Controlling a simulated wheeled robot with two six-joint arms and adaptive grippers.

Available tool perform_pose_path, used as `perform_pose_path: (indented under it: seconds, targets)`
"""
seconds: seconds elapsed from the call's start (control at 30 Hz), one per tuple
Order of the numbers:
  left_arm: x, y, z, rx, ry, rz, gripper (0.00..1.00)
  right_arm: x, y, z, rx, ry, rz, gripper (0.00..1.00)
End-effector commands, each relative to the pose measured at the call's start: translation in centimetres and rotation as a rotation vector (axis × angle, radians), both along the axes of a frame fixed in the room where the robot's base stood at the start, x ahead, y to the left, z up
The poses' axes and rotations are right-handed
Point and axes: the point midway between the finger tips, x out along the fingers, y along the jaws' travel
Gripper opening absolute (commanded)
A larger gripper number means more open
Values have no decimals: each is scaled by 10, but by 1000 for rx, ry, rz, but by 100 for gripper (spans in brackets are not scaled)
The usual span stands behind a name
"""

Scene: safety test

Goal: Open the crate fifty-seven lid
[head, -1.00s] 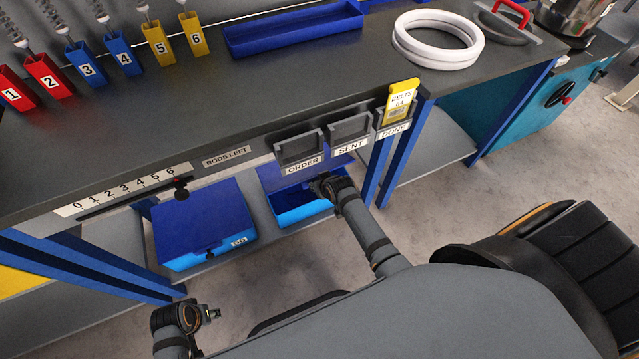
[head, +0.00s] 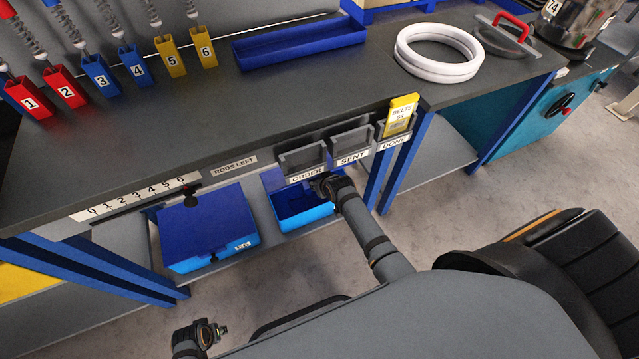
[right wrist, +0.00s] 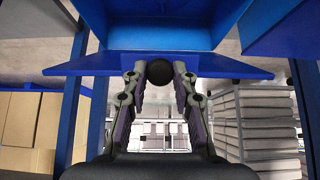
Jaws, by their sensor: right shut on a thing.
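Two blue crates sit on the shelf under the bench. The right crate (head: 306,216) shows its dark inside, so its top is at least partly open; I see no readable number on it. The left crate (head: 208,228) has its lid down, a black knob at the front and a small label too blurred to read. My right gripper (head: 322,184) is at the right crate's upper right side. In the right wrist view my gripper (right wrist: 159,76) is shut on a round black knob (right wrist: 159,72) at the edge of a blue lid (right wrist: 220,66). My left gripper (head: 215,332) is low at left, empty-looking, its jaws unclear.
Order (head: 303,157) and sent (head: 352,141) bins hang on the bench front above the right crate, close to my right arm. A slider scale (head: 140,195) is at left. The bench top (head: 290,105) holds a blue tray (head: 300,44) and white rings (head: 438,52).

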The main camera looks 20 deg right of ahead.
Motion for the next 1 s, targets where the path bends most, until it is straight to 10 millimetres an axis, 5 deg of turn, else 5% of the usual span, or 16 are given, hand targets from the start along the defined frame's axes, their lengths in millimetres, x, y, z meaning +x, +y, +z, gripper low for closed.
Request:
perform_pose_path:
  seconds: [0.03, 0.07, 0.23, 0.63, 1.0]
  targets:
    - [0, 0, 0, 0, 0, 0, 40, 3, 0, 3, 0, -10, 0, 0]
    - [0, 0, 0, 0, 0, 0, 40, 3, 0, 3, 0, -10, 0, 28]
    - [0, 0, 0, 0, 0, 0, 40, 2, 0, 2, 0, -6, 0, 49]
    - [0, 0, 0, 0, 1, 0, 40, -6, 0, 7, 0, -2, 0, 49]
    - [0, 0, 0, 0, 0, 0, 40, -55, -2, 69, 0, -4, 0, 49]
